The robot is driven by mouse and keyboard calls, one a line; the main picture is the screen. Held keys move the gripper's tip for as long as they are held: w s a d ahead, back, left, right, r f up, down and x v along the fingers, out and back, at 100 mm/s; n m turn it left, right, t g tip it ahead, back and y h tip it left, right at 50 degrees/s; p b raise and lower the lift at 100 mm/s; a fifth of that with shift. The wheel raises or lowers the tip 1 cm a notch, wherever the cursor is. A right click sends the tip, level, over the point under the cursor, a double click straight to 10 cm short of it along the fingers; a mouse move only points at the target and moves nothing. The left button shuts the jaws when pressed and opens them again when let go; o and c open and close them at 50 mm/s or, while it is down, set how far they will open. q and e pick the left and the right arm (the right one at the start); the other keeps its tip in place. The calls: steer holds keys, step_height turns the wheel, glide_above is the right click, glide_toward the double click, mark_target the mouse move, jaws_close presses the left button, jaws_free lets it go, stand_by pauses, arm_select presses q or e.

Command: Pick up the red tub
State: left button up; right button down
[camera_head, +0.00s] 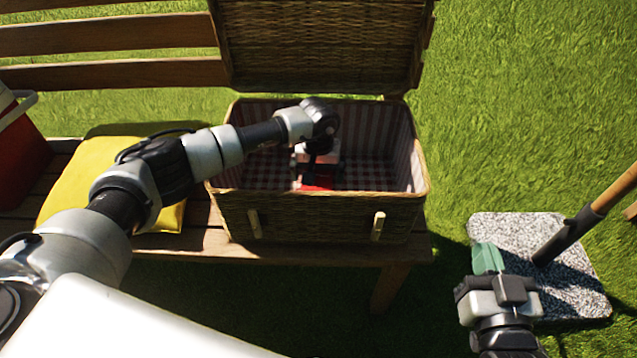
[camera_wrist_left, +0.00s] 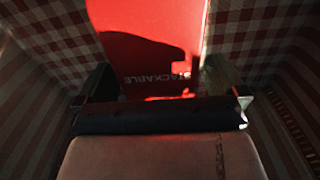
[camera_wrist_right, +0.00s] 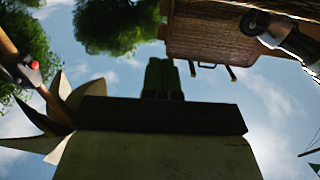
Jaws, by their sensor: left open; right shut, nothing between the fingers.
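The red tub (camera_head: 317,184) lies inside the open wicker hamper (camera_head: 310,218), mostly hidden by my left gripper and the hamper's front wall. In the left wrist view the red tub (camera_wrist_left: 135,35) shows a flat red face with the word "STACKABLE" and my gripper's shadow on it. My left gripper (camera_head: 318,167) reaches down into the hamper. Its open fingers (camera_wrist_left: 160,85) stand on both sides of the tub's near part; I cannot tell whether they touch it. My right gripper (camera_head: 488,258) is shut and empty, outside the hamper at the lower right, pointing upward in its wrist view (camera_wrist_right: 163,78).
The hamper stands on a wooden bench (camera_head: 190,243), its lid (camera_head: 320,45) raised behind. Its checked lining walls are close around my left gripper. A yellow cushion (camera_head: 100,165) and a red box (camera_head: 18,150) are left. A stone slab (camera_head: 515,230) and wooden-handled tool (camera_head: 590,215) are right.

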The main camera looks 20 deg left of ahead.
arm_select(q)
step_height(320, 180, down, 2)
steer(key=shift+w+f, duration=0.1)
steer(key=shift+f, duration=0.1)
steer(key=shift+f+b, duration=0.3)
steer(key=shift+f, duration=0.05)
arm_select(e)
steer(key=r+t, duration=0.1)
steer(key=r, duration=0.1)
steer(key=t+y, duration=0.1)
steer(key=shift+a+r+t, duration=0.25)
steer(key=shift+r+t, duration=0.05)
steer(key=shift+r, duration=0.1)
arm_select(q)
steer(key=shift+c, duration=0.5)
steer(key=shift+r, duration=0.1)
steer(key=c, duration=1.2)
